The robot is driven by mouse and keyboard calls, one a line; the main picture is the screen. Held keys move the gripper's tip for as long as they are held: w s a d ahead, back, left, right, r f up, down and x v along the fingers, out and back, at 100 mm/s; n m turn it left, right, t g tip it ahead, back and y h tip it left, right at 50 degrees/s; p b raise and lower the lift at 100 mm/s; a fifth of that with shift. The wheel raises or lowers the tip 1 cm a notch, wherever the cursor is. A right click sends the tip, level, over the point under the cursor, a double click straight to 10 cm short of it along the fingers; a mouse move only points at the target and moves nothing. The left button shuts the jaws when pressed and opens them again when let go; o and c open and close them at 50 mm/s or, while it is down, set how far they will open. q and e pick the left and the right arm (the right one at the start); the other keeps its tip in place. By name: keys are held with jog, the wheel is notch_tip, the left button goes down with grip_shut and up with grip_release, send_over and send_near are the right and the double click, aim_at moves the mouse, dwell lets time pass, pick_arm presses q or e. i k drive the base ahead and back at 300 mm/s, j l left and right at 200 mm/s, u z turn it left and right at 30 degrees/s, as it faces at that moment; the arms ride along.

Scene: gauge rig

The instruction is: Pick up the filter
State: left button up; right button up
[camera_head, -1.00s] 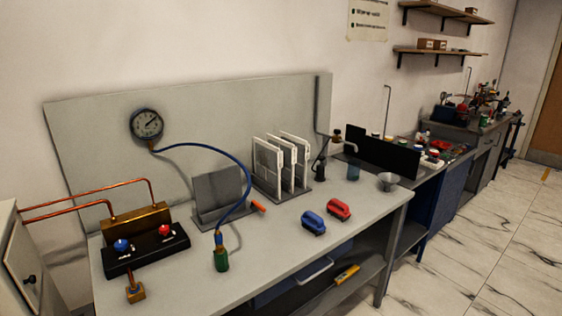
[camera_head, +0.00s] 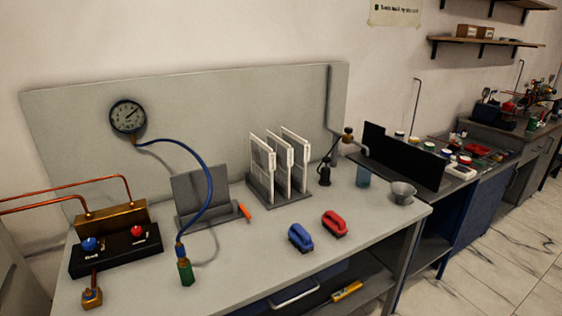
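Nothing in the camera_head view is clearly marked as the filter, and I cannot tell which object it is. A green cylinder with a brass top (camera_head: 186,273) stands on the workbench (camera_head: 262,262) at the end of a blue hose (camera_head: 209,190). Three upright white panels (camera_head: 264,160) stand in a dark grey rack (camera_head: 279,203) at the middle of the bench. A bluish translucent cylinder (camera_head: 363,176) stands near the right end, with a grey funnel-like cup (camera_head: 403,193) to its right. Neither of my grippers shows.
A gauge (camera_head: 127,117) hangs on the back panel. A black valve block (camera_head: 116,252) with blue and red knobs stands left. Blue (camera_head: 300,238) and red (camera_head: 334,223) handled blocks and an orange marker (camera_head: 244,211) lie on the bench. The front middle is clear.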

aim_at(285, 153)
jog(key=i+l+u, duration=0.1)
jog(key=l, duration=0.3)
jog(key=i+l+u, duration=0.1)
jog(key=i+l, duration=0.15)
jog(key=l, duration=0.15)
jog(key=i+l+u, duration=0.1)
jog(key=l, duration=0.3)
jog(key=i+l+u, duration=0.1)
jog(key=i+l, duration=0.15)
jog(key=l, duration=0.2)
jog(key=i+l+u, duration=0.1)
jog(key=l, duration=0.35)
jog(key=i+l, duration=0.15)
jog(key=l, duration=0.3)
jog(key=i+l+u, duration=0.15)
jog(key=l, duration=0.3)
jog(key=k+j, duration=0.05)
